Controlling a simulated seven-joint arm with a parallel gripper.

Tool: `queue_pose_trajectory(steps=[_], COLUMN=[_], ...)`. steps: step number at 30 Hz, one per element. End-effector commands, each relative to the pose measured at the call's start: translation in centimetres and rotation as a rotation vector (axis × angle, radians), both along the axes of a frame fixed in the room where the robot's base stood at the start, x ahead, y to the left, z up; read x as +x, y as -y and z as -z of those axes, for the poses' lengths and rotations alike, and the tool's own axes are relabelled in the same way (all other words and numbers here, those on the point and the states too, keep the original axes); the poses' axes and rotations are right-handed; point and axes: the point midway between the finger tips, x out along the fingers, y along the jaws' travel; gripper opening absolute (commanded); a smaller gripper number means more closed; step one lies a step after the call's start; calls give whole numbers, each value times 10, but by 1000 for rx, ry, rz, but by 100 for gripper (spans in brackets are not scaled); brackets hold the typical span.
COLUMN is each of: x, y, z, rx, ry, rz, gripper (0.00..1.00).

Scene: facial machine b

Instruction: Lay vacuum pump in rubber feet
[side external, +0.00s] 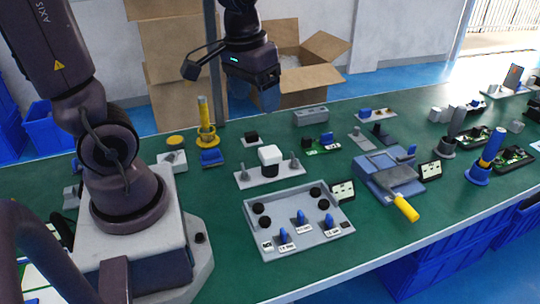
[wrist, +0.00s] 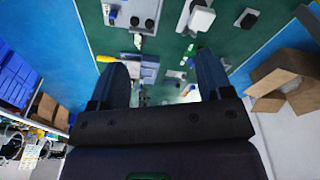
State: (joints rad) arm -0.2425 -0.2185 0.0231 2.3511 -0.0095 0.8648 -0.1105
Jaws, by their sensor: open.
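A grey tray (side external: 300,250) sits on the green table, with several black round feet (side external: 264,222) standing in it, which look like the rubber feet. Blue-topped parts with white labels (side external: 303,222) stand along its front. Behind the tray, a white block (side external: 270,155) sits on a grey plate between two grey posts; I cannot tell for sure whether it is the vacuum pump. My gripper (side external: 268,98) hangs high above the back edge of the table, apart from these things. In the wrist view my gripper (wrist: 162,75) shows two spread fingers with nothing between them.
A blue-grey fixture (side external: 375,172) with a yellow-handled tool (side external: 405,208) stands right of the tray. A yellow post (side external: 206,125) stands at the back left. Open cardboard boxes (side external: 310,60) are behind the table. Small parts and boards crowd the right. Bare green table shows left of the tray.

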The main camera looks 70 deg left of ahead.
Motion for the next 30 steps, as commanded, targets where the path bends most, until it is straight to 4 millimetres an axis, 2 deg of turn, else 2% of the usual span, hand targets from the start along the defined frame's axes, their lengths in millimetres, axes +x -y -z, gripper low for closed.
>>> queue_pose_trajectory(steps=[3, 9, 14, 16, 18, 21, 26, 30], x=[18, 39, 53, 63, 71, 74, 74, 73], y=[-29, -77, -107, -115, -119, -120, -120, -120], z=[31, 87, 124, 129, 125, 123, 128, 143], rx=[-40, -83, -93, -95, -99, -105, -107, -107], ry=[-87, -179, -197, -171, -134, -111, -111, -114], rz=[-207, -586, -887, -995, -1075, -1152, -1193, -1191], gripper=[72, 72, 72, 72, 72, 72, 72, 72])
